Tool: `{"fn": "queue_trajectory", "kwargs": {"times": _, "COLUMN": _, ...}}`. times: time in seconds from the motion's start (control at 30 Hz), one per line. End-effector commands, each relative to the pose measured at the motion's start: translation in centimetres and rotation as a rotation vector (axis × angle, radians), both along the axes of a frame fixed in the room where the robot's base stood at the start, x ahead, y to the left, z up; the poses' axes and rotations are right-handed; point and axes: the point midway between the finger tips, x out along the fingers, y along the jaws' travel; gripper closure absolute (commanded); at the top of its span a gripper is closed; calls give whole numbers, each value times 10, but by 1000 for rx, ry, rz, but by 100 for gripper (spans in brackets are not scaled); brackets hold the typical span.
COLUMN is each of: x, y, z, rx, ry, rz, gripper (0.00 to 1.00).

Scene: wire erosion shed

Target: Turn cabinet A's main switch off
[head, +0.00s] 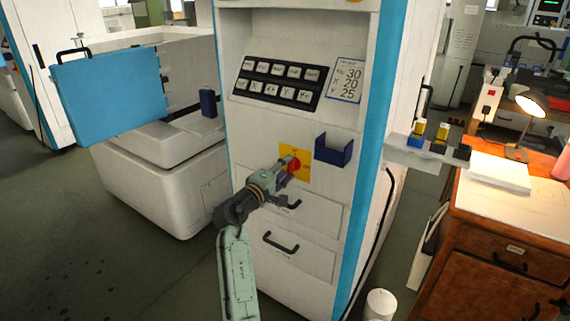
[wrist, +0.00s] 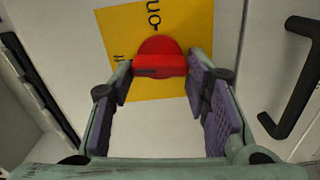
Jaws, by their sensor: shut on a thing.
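A white cabinet (head: 345,230) with blue edges fills the middle of the head view. Its label cannot be read. On its front is a yellow plate (head: 302,150) with a red rotary switch (head: 293,164). In the wrist view the red switch (wrist: 160,60) has a raised bar lying across the picture. ON is written on the yellow plate (wrist: 178,20) above the knob. My gripper (wrist: 163,72) is shut on the red switch, with one purple pad at each end of the bar. In the head view my gripper (head: 286,175) covers the lower left of the plate.
A dark blue open holder (head: 333,150) sits right of the switch. Black drawer handles (head: 281,242) stick out below; one shows close by in the wrist view (wrist: 295,80). A black keypad (head: 277,80) is above. A wooden desk with a lamp (head: 531,105) stands right.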

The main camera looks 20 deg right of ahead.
Motion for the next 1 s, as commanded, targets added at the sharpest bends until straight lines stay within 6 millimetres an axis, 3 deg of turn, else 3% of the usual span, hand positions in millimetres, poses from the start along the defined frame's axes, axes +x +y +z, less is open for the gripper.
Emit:
{"fn": "queue_trajectory", "kwargs": {"times": 0.33, "x": 0, "y": 1, "z": 0, "rx": -80, "ry": 101, "rz": 1, "gripper": 85}}
{"fn": "queue_trajectory", "kwargs": {"times": 0.87, "x": 0, "y": 1, "z": -1, "rx": -93, "ry": 117, "rz": 1, "gripper": 85}}
{"fn": "queue_trajectory", "kwargs": {"times": 0.9, "x": 0, "y": 0, "z": -1, "rx": -93, "ry": 117, "rz": 1, "gripper": 54}}
{"fn": "queue_trajectory", "kwargs": {"times": 1.0, "x": 0, "y": 0, "z": -1, "rx": -92, "ry": 116, "rz": 1, "gripper": 48}}
